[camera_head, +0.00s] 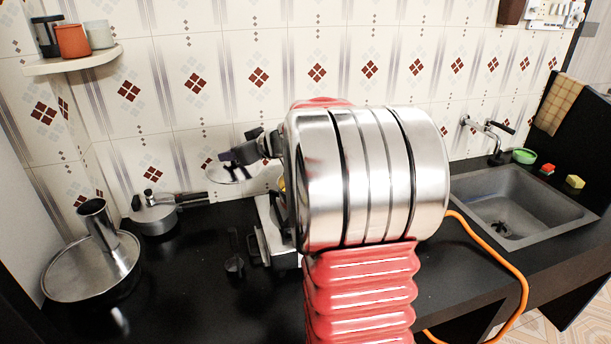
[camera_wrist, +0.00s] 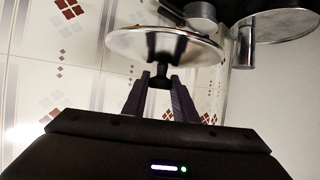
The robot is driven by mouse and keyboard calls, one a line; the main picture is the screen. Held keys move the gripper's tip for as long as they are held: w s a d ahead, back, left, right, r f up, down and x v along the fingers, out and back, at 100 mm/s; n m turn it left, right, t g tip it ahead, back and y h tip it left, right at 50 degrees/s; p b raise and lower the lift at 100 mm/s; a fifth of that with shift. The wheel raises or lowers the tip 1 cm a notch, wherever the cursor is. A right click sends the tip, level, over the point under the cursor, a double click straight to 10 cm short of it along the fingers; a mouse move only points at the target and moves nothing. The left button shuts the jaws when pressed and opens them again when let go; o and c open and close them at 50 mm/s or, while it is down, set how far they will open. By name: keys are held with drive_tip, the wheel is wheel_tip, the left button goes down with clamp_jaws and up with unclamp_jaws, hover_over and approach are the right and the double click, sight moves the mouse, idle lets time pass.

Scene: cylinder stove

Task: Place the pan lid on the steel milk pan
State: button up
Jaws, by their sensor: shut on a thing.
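The pan lid (camera_head: 226,176) is round and pale with a shiny rim, held in the air in front of the tiled wall. In the wrist view the lid (camera_wrist: 125,46) is beyond the fingertips, with its dark knob between them. My gripper (camera_head: 237,161) is shut on that knob, and it also shows in the wrist view (camera_wrist: 161,78). I cannot make out the steel milk pan with certainty. My arm hides much of the stove (camera_head: 274,232) and whatever stands on it.
A lidded grey cooker (camera_head: 155,216) with a dark handle stands at the back left. A wide steel vessel (camera_head: 85,270) with an upright cylinder is at the front left. The sink (camera_head: 515,200) is at right. An orange hose (camera_head: 505,262) passes over the counter edge.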

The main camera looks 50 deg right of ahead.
drive_tip(key=s+d+r+m+h, duration=0.1)
drive_tip(key=s+d+r, duration=0.1)
drive_tip(key=s+d, duration=0.3)
drive_tip(key=s+d+r+h, duration=0.1)
drive_tip(key=s+d, duration=0.4)
drive_tip(key=d, duration=0.6)
drive_tip(key=shift+s+r+m, duration=0.2)
drive_tip(key=shift+r+m, duration=0.2)
drive_tip(key=shift+r, duration=0.45)
wheel_tip(320, 180, down, 6)
drive_tip(key=shift+f, duration=0.15)
drive_tip(key=shift+f, duration=1.85)
drive_tip(key=shift+f, duration=0.6)
drive_tip(key=o, duration=1.1)
drive_tip(key=shift+c, duration=0.2)
